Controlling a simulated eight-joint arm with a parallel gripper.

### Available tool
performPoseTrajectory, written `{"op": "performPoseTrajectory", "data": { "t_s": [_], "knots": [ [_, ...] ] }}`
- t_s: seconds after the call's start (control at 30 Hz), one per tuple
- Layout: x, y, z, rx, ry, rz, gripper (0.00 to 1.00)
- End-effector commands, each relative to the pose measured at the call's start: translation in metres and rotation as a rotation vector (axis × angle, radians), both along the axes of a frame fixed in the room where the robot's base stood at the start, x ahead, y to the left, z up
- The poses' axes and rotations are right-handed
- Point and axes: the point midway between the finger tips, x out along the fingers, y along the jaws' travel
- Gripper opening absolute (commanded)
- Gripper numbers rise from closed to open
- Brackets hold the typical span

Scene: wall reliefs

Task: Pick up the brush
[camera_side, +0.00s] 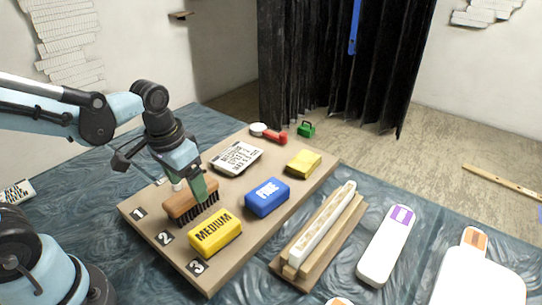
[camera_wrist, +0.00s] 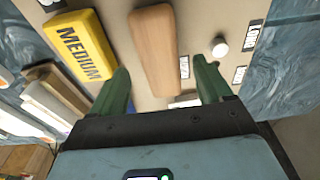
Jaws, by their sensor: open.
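The brush (camera_side: 188,207) has a wooden back and dark bristles and stands bristles down on the wooden board (camera_side: 150,220), by the labels 1 and 2. In the wrist view its wooden back (camera_wrist: 157,45) shows from above. My gripper (camera_side: 196,188) is over the brush with green fingers pointing down, partly covering it in the side view. In the wrist view my gripper (camera_wrist: 161,68) is open, one finger on each side of the brush's near end, with gaps visible on both sides. I cannot tell how far down the fingers reach.
A yellow MEDIUM block (camera_side: 215,234) lies close beside the brush, with a blue block (camera_side: 267,197) and another yellow block (camera_side: 304,163) beyond. A small white knob (camera_wrist: 220,48) stands on the brush's other side. A white printed card (camera_side: 236,158) lies farther back.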

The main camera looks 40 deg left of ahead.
Motion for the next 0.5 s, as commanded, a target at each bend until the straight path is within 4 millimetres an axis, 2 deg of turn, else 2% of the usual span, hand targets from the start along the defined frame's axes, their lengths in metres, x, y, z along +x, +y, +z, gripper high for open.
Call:
{"op": "performPoseTrajectory", "data": {
  "t_s": [0.17, 0.5],
  "knots": [
    [0.002, 0.0, -0.007, 0.0, 0.0, 0.0, 0.79],
    [0.008, 0.001, -0.041, 0.001, -0.001, 0.0, 0.79]
  ]
}}
